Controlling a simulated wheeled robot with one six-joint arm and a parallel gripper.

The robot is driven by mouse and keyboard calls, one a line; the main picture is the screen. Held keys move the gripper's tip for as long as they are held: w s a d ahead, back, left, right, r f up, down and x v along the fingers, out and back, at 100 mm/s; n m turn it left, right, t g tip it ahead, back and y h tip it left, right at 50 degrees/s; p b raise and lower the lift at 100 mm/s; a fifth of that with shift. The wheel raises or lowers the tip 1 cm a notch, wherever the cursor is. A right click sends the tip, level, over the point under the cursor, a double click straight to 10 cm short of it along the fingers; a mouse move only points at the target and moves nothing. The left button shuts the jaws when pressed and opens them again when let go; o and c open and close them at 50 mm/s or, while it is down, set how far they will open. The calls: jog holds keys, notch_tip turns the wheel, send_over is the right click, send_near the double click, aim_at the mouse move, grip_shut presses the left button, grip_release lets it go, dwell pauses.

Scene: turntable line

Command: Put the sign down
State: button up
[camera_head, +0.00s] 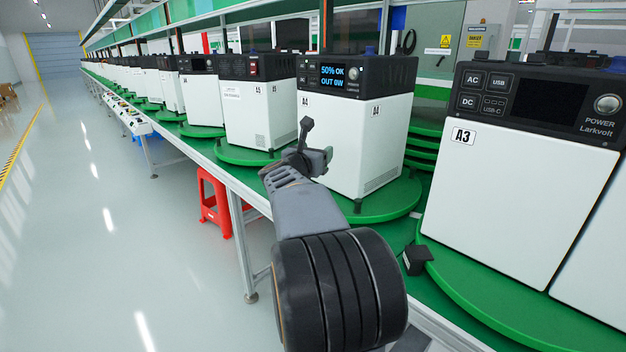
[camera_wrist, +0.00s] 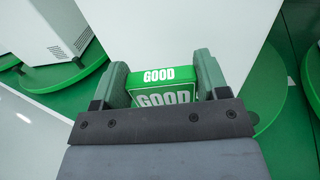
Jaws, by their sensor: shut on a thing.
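The sign is a small green block with "GOOD" in white on its faces (camera_wrist: 168,75). My gripper (camera_wrist: 162,80) is shut on it, one finger at each side, in the wrist view. In the head view my gripper (camera_head: 312,152) is in front of the white power station A4 (camera_head: 345,140), whose screen reads "50% OK OUT 0W". The sign is mostly hidden by my gripper there. Station A4 stands on a round green turntable (camera_head: 395,203). I cannot tell whether the sign touches the turntable or the station.
Power station A3 (camera_head: 510,190) stands close on the right with a dark screen. A small black block (camera_head: 417,259) sits by its turntable. Station A5 (camera_head: 252,113) and several more line up behind. A red stool (camera_head: 213,200) is under the line. The floor at left is clear.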

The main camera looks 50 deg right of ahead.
jog(key=w+d+f, duration=0.1)
jog(key=f, duration=0.1)
jog(key=w+d+f+b, duration=0.1)
jog(key=w+f, duration=0.1)
jog(key=w+d+f, duration=0.1)
jog(key=w+f, duration=0.1)
jog(key=shift+w+f+b, duration=0.1)
jog(key=shift+w+b, duration=0.1)
jog(key=shift+b, duration=0.1)
jog(key=shift+w+f+b, duration=0.2)
jog(key=shift+f+b, duration=0.35)
jog(key=shift+f, duration=1.2)
jog(key=shift+f+b, duration=0.2)
jog(key=shift+b, duration=0.15)
jog(key=o, duration=1)
jog(key=shift+c, duration=0.2)
jog(key=shift+r, duration=0.1)
